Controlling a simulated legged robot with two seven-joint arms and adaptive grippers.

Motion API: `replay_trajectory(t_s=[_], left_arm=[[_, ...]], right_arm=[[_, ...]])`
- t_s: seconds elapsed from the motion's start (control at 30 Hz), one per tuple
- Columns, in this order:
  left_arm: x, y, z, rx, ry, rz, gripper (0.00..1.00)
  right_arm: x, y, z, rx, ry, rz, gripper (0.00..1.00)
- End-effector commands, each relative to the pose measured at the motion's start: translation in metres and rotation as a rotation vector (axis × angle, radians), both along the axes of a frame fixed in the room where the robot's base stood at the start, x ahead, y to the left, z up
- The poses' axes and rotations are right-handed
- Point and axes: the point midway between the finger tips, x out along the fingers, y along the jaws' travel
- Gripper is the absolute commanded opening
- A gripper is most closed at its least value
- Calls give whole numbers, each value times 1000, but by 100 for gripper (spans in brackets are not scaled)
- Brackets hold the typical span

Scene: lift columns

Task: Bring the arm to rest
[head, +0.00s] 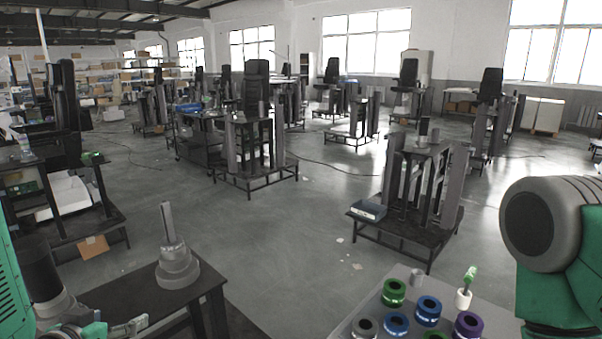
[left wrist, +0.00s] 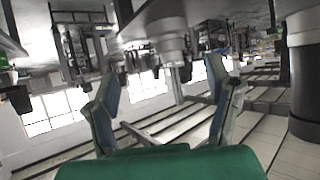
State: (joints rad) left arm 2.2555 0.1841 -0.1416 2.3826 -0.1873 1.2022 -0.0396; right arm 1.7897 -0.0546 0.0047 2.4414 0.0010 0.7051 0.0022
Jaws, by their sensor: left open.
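My left gripper (head: 125,328) shows at the bottom left of the head view, low beside a dark table (head: 140,290) and partly cut off by the frame edge. In the left wrist view its two fingers stand wide apart (left wrist: 163,85), with nothing between them, so it is open and empty. The wrist picture appears upside down. My right arm (head: 550,240) shows at the right edge of the head view as a grey joint and green link. Its gripper is out of view.
A grey stepped column piece (head: 178,268) stands on the dark table. At the bottom right, a light table (head: 362,310) carries several coloured rings, including a green one (head: 393,292), and a white cup (head: 463,298). Open floor lies beyond, with workstations (head: 418,190) further back.

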Motion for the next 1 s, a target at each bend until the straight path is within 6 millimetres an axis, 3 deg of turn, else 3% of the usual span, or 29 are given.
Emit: replay_trajectory(t_s=[0.27,0.43,0.6,0.7,0.83,1.0], left_arm=[[-37,-18,-75,0,185,-17,73],[-77,-33,-139,0,361,-31,73],[-152,-54,-227,6,639,-50,73],[-200,-65,-266,9,794,-58,73],[-246,-74,-294,14,935,-65,73],[-270,-78,-304,17,1010,-67,73]], right_arm=[[0,0,-22,0,-1,0,40],[0,0,-39,0,0,0,40],[0,0,-68,0,0,0,40],[0,0,-82,0,0,0,40],[0,0,-92,0,0,0,40],[0,0,-96,0,0,0,40]])
